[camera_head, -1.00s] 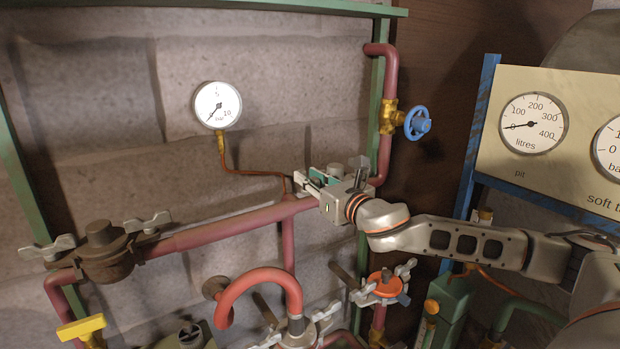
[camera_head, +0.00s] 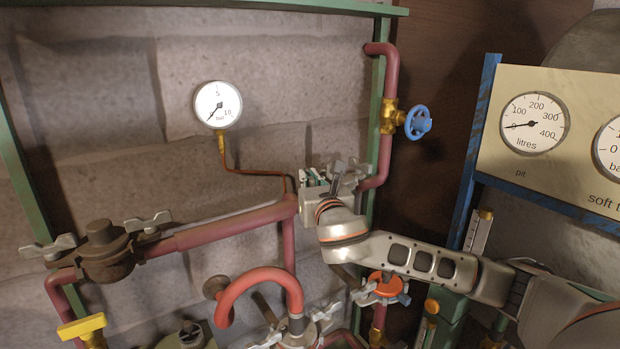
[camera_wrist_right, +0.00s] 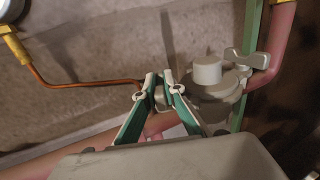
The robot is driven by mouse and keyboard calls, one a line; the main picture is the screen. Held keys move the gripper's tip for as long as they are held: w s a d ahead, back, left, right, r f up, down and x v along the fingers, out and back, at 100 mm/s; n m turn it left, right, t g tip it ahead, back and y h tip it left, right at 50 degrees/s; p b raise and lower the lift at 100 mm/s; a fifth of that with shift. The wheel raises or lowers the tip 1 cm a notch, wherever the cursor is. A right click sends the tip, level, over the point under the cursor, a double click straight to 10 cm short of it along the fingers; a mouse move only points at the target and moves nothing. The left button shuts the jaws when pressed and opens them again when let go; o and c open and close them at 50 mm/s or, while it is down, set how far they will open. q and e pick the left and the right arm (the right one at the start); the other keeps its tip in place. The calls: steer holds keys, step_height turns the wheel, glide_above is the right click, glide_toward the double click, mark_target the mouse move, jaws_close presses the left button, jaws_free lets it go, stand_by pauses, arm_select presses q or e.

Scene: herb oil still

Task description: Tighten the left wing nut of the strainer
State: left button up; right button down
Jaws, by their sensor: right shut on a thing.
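My right gripper (camera_head: 315,178) is at the grey fitting on the red pipe, which I take as the strainer. In the right wrist view the strainer (camera_wrist_right: 208,72) has a round pale cap, and its right wing nut (camera_wrist_right: 247,60) stands clear of the gripper. My right gripper (camera_wrist_right: 161,84) has its green-sided fingers close together at the strainer's left side, shut on the left wing nut, which is mostly hidden between them. In the head view my gripper and wrist cover most of the strainer. My left gripper is not in view.
A dark fitting (camera_head: 103,250) with two wing nuts sits on the pipe at left. A pressure gauge (camera_head: 218,105) hangs above on a thin copper tube. A blue handwheel (camera_head: 418,122) is at upper right. A red hooked pipe (camera_head: 262,276) and an orange handwheel (camera_head: 386,285) are below.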

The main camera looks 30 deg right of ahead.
steer(key=m+g+h, duration=0.1)
steer(key=m+h, duration=0.1)
steer(key=m+g+h, duration=0.2)
steer(key=h, duration=0.1)
steer(key=m+g+h, duration=0.2)
steer(key=h, duration=0.1)
steer(key=shift+w+a+f, duration=0.1)
steer(key=shift+w+a, duration=0.1)
steer(key=shift+a, duration=0.15)
steer(key=m+g+h, duration=0.4)
steer(key=m+g, duration=0.1)
steer(key=g, duration=0.1)
steer(key=shift+w, duration=0.1)
steer(key=shift+m+g+h, duration=0.3)
steer(key=shift+g, duration=0.3)
steer(key=c, duration=2.1)
jaws_free()
steer(key=shift+d, duration=0.1)
steer(key=shift+c, duration=0.2)
steer(key=shift+v, duration=3.85)
steer(key=shift+d, duration=0.1)
